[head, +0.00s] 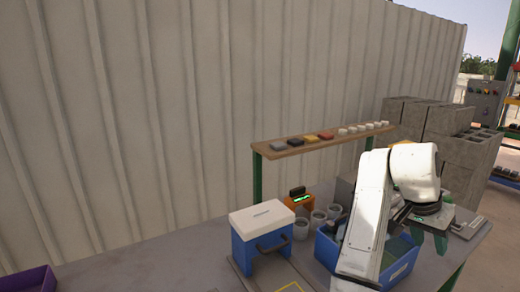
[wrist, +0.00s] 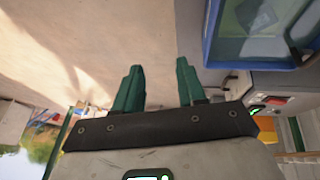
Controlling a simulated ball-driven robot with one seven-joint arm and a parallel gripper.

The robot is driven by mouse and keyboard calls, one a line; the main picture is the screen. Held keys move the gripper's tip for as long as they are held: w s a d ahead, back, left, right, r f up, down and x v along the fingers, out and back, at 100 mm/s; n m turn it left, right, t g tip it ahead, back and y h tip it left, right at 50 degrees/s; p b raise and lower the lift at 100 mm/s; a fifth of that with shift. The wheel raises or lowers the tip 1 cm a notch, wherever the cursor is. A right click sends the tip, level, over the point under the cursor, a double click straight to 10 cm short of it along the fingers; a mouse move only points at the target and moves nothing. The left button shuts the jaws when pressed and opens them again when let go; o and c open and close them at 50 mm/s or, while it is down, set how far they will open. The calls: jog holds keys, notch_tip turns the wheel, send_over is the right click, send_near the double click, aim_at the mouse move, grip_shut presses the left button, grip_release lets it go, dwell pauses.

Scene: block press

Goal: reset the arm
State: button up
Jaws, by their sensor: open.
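My white arm reaches over the right end of the grey table (head: 190,245) in the head view. My gripper (head: 430,242) hangs from it at the right, beyond the blue bin (head: 325,252), which the arm partly covers. In the wrist view my gripper (wrist: 158,64) shows two green fingers set wide apart with nothing between them. The blue bin's edge (wrist: 209,40) lies to the upper right there, clear of the fingers. Behind the fingers is a pale, blurred surface.
A blue press with a white top (head: 262,216) stands left of the bin, with an orange device (head: 299,201) and several grey cups behind. A wooden shelf (head: 290,147) bears small blocks. Concrete blocks (head: 470,150) are stacked at right. A purple bin (head: 28,281) sits at far left.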

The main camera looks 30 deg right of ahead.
jog(key=s+a+f+n+t, duration=0.1)
jog(key=s+a+f+n, duration=0.15)
jog(key=f, duration=0.35)
jog(key=s+a+f+n+t, duration=0.1)
jog(key=a+f+n, duration=0.3)
jog(key=f, duration=0.3)
jog(key=s+a+f+n+t, duration=0.1)
jog(key=s+a+f+n, duration=0.1)
jog(key=a+f+n, duration=0.3)
jog(key=s+a+f+n+y, duration=0.4)
jog(key=s+a+f, duration=0.7)
jog(key=s+a, duration=0.2)
jog(key=a, duration=0.2)
jog(key=shift+a, duration=0.35)
